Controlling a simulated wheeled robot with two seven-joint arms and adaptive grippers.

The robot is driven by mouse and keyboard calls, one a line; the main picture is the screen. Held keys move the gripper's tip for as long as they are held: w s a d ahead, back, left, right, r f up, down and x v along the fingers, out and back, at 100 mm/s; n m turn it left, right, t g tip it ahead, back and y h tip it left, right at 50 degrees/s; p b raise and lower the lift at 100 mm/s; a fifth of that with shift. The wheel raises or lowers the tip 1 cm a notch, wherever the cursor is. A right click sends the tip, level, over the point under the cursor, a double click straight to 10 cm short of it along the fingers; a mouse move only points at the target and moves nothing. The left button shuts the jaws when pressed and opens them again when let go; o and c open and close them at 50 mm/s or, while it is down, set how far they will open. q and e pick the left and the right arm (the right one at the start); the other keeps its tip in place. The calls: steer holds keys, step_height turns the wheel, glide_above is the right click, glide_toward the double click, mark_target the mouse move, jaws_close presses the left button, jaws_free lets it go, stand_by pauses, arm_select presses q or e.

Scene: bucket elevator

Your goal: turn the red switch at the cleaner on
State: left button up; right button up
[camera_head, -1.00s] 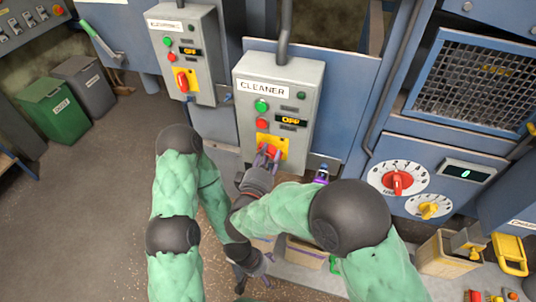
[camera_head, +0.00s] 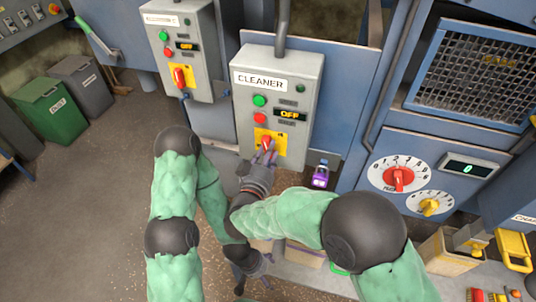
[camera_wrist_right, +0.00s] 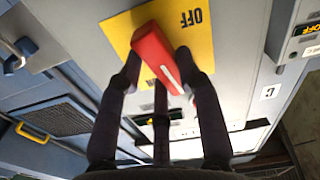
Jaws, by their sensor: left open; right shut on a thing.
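The grey cleaner control box (camera_head: 309,72), labelled CLEANER, hangs at the upper centre of the head view. Its display (camera_head: 290,114) reads OFF. Its red switch (camera_head: 266,143) sits on a yellow plate (camera_head: 280,148) low on the box. My right gripper (camera_head: 264,158) is shut on the red switch. In the right wrist view the red switch (camera_wrist_right: 158,58) lies slanted between the fingers, beside the letters OFF on the yellow plate (camera_wrist_right: 202,48). My left gripper (camera_head: 252,277) is open and empty, low in the head view, apart from the box.
A similar box (camera_head: 203,30) with its own red switch (camera_head: 179,77) and OFF display hangs to the left. A purple padlock-like item (camera_head: 320,175) is right of my right gripper. A dial panel (camera_head: 400,172) stands at the right. Bins (camera_head: 52,117) stand on open floor at left.

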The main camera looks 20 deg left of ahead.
steer(key=shift+f+m+b, duration=0.15)
steer(key=shift+m+b, duration=0.35)
steer(key=shift+m, duration=0.7)
steer(key=o, duration=1.1)
steer(key=shift+o, duration=0.2)
step_height(320, 180, up, 10)
